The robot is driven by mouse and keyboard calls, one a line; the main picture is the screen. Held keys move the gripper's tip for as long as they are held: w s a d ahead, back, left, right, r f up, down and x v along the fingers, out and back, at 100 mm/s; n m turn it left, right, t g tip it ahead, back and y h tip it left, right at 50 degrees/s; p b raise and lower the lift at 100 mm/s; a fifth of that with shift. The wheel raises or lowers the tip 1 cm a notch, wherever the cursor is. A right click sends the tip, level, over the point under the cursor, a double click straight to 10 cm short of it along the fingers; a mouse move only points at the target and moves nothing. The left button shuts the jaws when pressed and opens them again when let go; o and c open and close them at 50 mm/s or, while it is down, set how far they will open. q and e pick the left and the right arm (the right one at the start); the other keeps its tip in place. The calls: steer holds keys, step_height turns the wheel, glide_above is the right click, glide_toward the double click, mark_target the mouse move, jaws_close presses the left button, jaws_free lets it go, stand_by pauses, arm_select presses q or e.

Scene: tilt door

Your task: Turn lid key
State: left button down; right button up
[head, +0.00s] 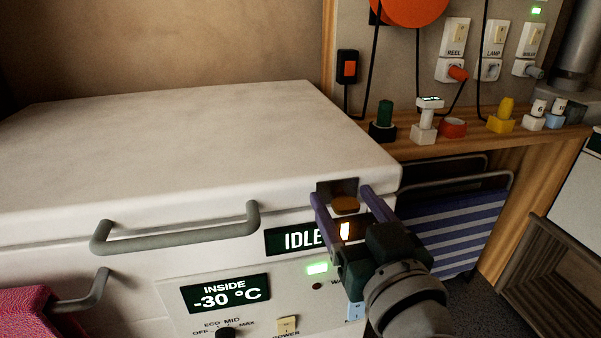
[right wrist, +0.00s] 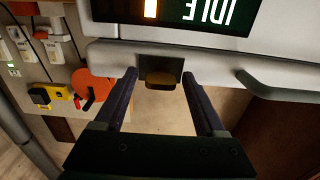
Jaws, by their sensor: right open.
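My right gripper (head: 342,194) is open, with one purple-grey finger on each side of the key. In the right wrist view its fingertips (right wrist: 160,75) flank the key with a visible gap on both sides. I cannot tell how deep the fingers reach around it. My left gripper is not in view.
The IDLE display (head: 290,240) and a -30 °C display (head: 226,293) are on the freezer front. A grey lid handle (head: 175,236) is left of the key. A wooden counter (head: 400,150) with coloured plugs stands at right, above a striped folding chair (head: 450,225).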

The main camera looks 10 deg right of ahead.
steer(key=shift+w, duration=0.1)
jaws_close()
stand_by(0.6)
